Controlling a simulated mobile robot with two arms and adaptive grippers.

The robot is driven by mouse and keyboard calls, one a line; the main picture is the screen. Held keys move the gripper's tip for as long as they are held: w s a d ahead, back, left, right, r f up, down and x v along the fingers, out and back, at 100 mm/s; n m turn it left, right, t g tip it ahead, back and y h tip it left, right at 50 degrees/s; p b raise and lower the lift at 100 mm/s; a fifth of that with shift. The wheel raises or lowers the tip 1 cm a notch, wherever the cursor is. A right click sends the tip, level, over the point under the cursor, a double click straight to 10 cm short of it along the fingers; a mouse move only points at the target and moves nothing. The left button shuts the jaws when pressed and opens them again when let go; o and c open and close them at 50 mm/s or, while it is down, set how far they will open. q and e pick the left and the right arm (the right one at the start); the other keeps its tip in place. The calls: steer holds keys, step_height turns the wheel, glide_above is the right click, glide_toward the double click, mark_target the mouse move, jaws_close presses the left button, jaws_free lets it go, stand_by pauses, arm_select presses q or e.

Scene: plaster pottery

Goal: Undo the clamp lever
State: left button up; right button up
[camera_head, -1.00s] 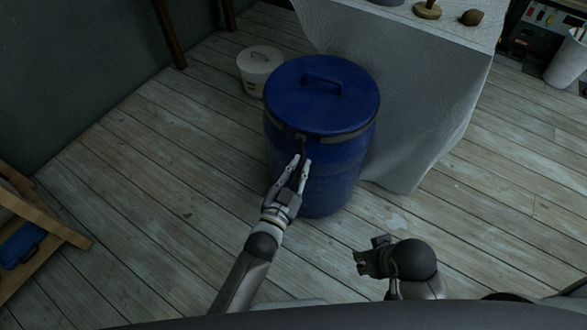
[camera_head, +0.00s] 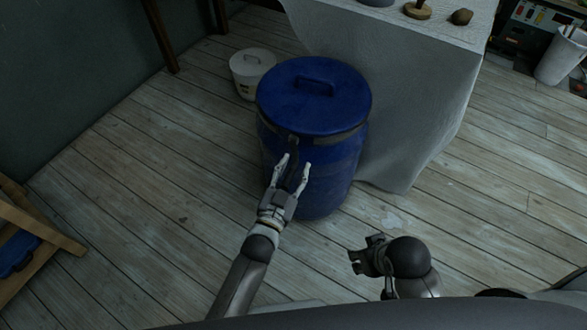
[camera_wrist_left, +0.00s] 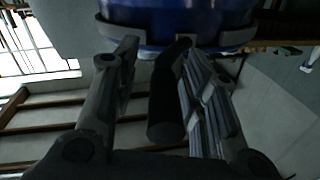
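The blue drum (camera_head: 318,100) stands upright on the floor with its lid on and a dark clamp band (camera_head: 345,136) around the rim. The clamp lever (camera_head: 292,148) is a dark bar at the front of the band. In the left wrist view the lever (camera_wrist_left: 166,95) points from the band toward my palm. My left gripper (camera_head: 296,160) is open, with one finger on each side of the lever; gaps show beside it in the wrist view. My right gripper (camera_head: 361,254) is low in front of the drum, apart from it; its finger opening is unclear.
A white lidded bucket (camera_head: 252,70) stands behind the drum to the left. A cloth-covered table (camera_head: 420,100) stands close on the drum's right. A wooden frame (camera_head: 40,230) is at the far left.

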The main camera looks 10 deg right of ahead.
arm_select(q)
steer(key=v, duration=1.2)
steer(key=shift+w, duration=0.1)
